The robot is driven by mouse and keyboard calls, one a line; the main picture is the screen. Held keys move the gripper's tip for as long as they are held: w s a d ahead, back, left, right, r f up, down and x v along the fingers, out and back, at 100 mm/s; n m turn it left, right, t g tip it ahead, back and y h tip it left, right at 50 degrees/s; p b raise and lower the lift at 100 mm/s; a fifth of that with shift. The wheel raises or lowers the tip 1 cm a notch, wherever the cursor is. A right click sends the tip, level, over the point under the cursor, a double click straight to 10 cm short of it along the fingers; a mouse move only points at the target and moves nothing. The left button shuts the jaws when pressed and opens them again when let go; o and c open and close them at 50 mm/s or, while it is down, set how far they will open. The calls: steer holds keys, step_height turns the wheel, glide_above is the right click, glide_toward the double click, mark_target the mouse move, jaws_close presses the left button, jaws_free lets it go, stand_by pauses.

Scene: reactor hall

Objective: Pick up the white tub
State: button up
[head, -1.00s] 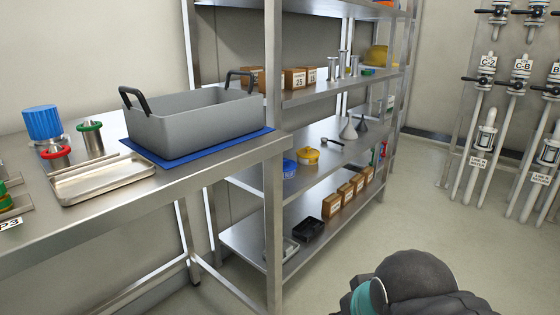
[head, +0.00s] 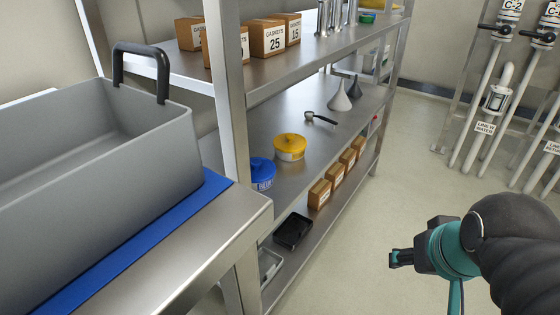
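I cannot make out a clear white tub. A yellow lidded tub (head: 290,147) and a blue lidded tub (head: 262,173) stand side by side on the shelf rack's middle shelf (head: 265,118). A pale open tray (head: 269,265) sits on the bottom shelf, partly hidden by the rack post. My gripper (head: 393,258) is at the lower right, over open floor and apart from the rack. Its dark fingertips point left, and their opening is too small to judge.
A large grey bin (head: 130,150) on a blue mat (head: 120,255) fills the workbench at left. Gasket boxes (head: 266,38) stand on the upper shelf. Funnels (head: 340,96) and a black tray (head: 293,231) are on lower shelves. White pipes line the right. The floor between is clear.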

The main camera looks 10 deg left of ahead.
steer(key=w+a+r+n+y+b, duration=0.1)
steer(key=w+a+r+n+y, duration=0.2)
steer(key=w+a, duration=0.6)
steer(key=n+y+b, duration=0.1)
steer(key=n+y, duration=0.1)
steer(key=n, duration=0.3)
glide_toward(256, 161)
steer(key=x, duration=0.3)
steer(key=shift+w+d+f, duration=0.1)
steer(key=shift+d+f, duration=0.1)
steer(key=shift+a+x, duration=0.2)
steer(key=shift+x, duration=2.7)
steer(key=shift+r, duration=0.1)
jaws_close()
